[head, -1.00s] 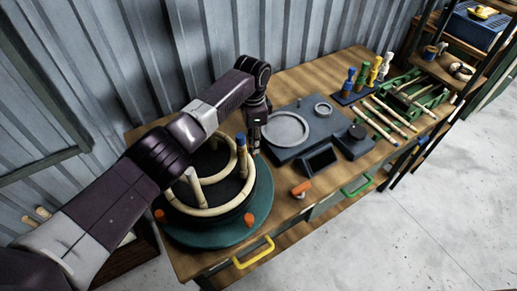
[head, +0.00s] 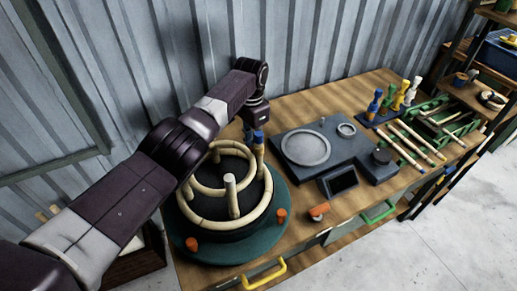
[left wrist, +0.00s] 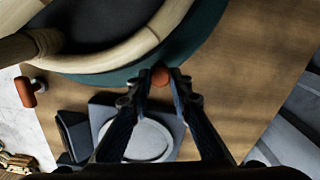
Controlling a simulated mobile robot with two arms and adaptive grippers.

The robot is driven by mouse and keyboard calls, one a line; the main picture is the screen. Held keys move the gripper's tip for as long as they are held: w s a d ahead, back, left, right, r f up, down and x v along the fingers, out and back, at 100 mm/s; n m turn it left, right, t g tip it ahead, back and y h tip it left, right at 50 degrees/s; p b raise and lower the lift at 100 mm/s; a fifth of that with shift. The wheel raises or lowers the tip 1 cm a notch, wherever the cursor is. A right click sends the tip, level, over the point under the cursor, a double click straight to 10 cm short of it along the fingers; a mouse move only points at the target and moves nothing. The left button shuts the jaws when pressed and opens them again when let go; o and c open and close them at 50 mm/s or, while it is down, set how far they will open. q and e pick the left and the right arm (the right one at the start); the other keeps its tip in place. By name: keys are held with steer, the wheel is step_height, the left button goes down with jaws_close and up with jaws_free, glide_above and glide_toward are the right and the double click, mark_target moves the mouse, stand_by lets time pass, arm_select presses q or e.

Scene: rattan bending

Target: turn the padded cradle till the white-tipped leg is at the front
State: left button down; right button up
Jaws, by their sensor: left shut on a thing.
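The padded cradle (head: 237,236) is a black round pad carrying pale rattan rings and legs, on a green turntable (head: 240,250) with orange knobs. A pale-tipped leg (head: 231,198) stands at the middle to front of the rings. In the left wrist view, my left gripper (left wrist: 160,80) is shut on an orange knob (left wrist: 160,75) at the turntable rim. That knob is hidden in the head view. My right gripper is not in view.
A dark grey fixture (head: 340,160) with a round plate stands right of the turntable. A small orange-headed tool (head: 318,211) lies near the front edge. A corrugated wall is behind.

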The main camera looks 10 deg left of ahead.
arm_select(q)
steer(key=shift+w+a+r+n, duration=0.1)
steer(key=shift+w+a+n, duration=0.15)
steer(key=shift+a, duration=0.2)
steer(key=shift+w+a+r+n, duration=0.1)
steer(key=shift+w+a+n, duration=0.05)
steer(key=shift+a+n, duration=0.25)
steer(key=c, duration=1.8)
jaws_free()
steer(key=shift+c, duration=0.2)
steer(key=shift+o, duration=0.5)
steer(key=shift+f, duration=0.1)
steer(key=shift+s, duration=0.1)
step_height(320, 180, up, 12)
